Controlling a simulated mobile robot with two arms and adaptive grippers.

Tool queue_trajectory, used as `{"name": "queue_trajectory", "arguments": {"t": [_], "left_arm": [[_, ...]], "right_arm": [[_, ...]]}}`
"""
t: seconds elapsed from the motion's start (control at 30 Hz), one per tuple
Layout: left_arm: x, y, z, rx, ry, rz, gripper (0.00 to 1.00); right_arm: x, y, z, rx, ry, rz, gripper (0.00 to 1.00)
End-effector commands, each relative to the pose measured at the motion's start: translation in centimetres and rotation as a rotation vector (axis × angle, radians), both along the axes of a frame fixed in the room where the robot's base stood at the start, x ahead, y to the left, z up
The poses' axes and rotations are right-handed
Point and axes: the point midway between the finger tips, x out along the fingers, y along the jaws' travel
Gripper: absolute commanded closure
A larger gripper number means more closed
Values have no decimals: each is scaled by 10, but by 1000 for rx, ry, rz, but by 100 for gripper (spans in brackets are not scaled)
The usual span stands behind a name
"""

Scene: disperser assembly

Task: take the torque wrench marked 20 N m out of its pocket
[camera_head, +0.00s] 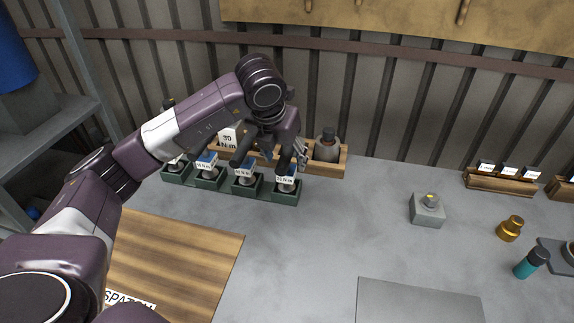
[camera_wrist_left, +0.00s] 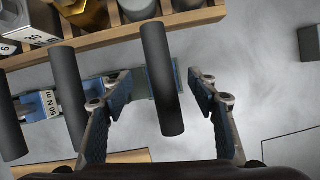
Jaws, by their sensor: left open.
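A row of dark green pockets (camera_head: 258,194) holds upright torque wrenches with dark handles and small labels. The rightmost label (camera_head: 287,180) seems to read 20 N m, but it is too small to be sure. My left gripper (camera_head: 292,150) is above the right end of the row, partly hidden by its own wrist. In the left wrist view my left gripper (camera_wrist_left: 161,112) is open, with a dark wrench handle (camera_wrist_left: 162,85) showing between its fingers, apart from both. That wrench's label is hidden there. Another label (camera_wrist_left: 48,103) reads 50 N m. My right gripper is not in view.
Behind the row, a wooden rack (camera_head: 327,170) holds sockets and a 30 N.m block (camera_head: 229,137). A wooden board (camera_head: 175,255) lies in front at left. A grey block (camera_head: 428,210) stands to the right. The grey bench between is clear.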

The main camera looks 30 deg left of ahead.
Motion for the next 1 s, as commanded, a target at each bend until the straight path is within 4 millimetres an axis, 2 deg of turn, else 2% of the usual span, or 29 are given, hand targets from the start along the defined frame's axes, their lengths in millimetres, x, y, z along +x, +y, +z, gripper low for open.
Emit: {"name": "queue_trajectory", "arguments": {"t": [0.33,0.5,0.77,1.0], "left_arm": [[22,1,-38,-1,5,1,46],[29,2,-57,0,2,-1,46],[31,2,-60,0,-1,-1,46],[31,2,-60,0,-1,-1,71]], "right_arm": [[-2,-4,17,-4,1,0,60],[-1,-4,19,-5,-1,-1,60],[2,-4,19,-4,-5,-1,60],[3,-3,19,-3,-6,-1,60]]}}
